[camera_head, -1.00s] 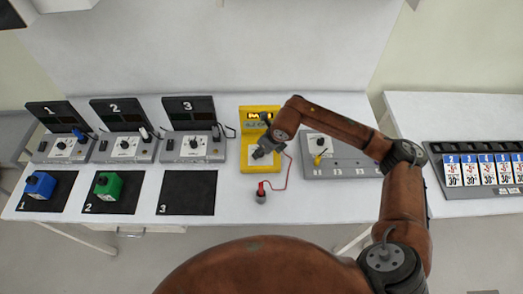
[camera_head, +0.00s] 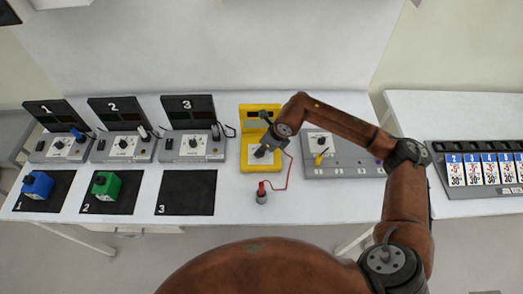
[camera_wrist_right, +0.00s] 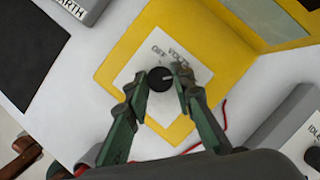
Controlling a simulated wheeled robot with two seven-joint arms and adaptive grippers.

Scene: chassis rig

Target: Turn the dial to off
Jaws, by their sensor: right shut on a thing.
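The yellow meter (camera_head: 261,166) stands on the white table; its display (camera_head: 263,123) looks grey and unlit. In the right wrist view its white panel (camera_wrist_right: 140,68) carries the words OFF and VOLTS above a round black dial (camera_wrist_right: 160,79). A pale mark on the dial lies toward its right side in that view; the exact setting is hard to read. My right gripper (camera_wrist_right: 161,84) is shut on the dial, one finger on each side. In the head view the gripper (camera_head: 263,151) hides most of the dial. My left gripper is not in view.
A red lead runs from a small red-topped plug (camera_head: 262,193) in front of the meter. A grey panel (camera_head: 338,168) with a knob stands to the right. Three numbered stations stand left, with blue (camera_head: 37,185) and green (camera_head: 107,185) blocks on black mats.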

